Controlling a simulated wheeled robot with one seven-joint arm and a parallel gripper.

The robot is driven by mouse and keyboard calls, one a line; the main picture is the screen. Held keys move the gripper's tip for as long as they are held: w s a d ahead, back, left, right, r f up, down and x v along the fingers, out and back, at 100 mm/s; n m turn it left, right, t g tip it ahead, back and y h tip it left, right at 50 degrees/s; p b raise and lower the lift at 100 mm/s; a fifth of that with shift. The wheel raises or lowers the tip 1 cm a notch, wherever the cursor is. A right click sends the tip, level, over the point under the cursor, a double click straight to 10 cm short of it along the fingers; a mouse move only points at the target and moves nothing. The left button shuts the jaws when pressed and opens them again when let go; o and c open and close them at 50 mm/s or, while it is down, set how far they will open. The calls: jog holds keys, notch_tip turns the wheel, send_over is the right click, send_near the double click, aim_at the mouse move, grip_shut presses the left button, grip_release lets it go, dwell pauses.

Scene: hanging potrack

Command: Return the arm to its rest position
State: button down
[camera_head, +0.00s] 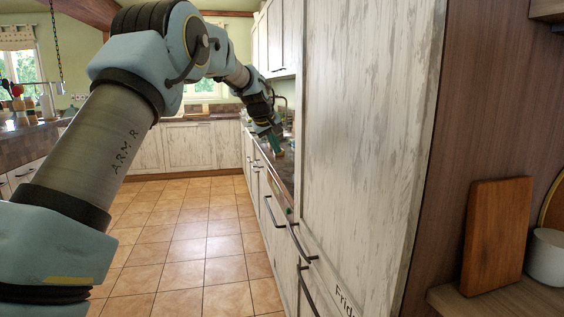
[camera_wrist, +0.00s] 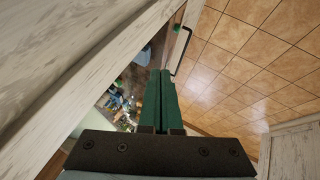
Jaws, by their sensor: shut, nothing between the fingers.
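My gripper (camera_head: 275,143) is at the end of my arm, which reaches forward and to the right in the head view. It is near the edge of the counter, just past the tall white cabinet (camera_head: 362,120). In the wrist view my gripper (camera_wrist: 166,72) shows its two green fingers lying close together, shut, with nothing between them. The fingers point over the counter edge, and I cannot tell the exact gap to the counter.
The tall cabinet stands close on the right, with dark handles (camera_head: 301,243) jutting out. A wooden board (camera_head: 496,234) and a white pot (camera_head: 546,256) sit on a shelf at right. The tiled floor (camera_head: 190,235) is clear. A counter (camera_head: 28,143) stands at left.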

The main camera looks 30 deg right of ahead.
jog(key=a+r+b, duration=0.1)
jog(key=a+r, duration=0.2)
jog(key=r, duration=0.1)
jog(key=s+a+f+y, duration=0.15)
jog(key=a+f, duration=0.25)
jog(key=a, duration=0.6)
jog(key=s+a+f+y, duration=0.1)
jog(key=s+a+f, duration=0.15)
jog(key=a, duration=0.65)
jog(key=s+a+f+y, duration=0.1)
jog(key=a+f, duration=0.3)
jog(key=a, duration=0.6)
jog(key=s+a+f+g+y, duration=0.1)
jog(key=s+a+f, duration=0.3)
jog(key=s+a, duration=0.5)
jog(key=s+a+f+g+y, duration=0.1)
jog(key=s+a+f, duration=0.4)
jog(key=s+a, duration=0.5)
jog(key=shift+s+f+n+g, duration=0.3)
jog(key=shift+s+g, duration=0.1)
jog(key=shift+s, duration=0.15)
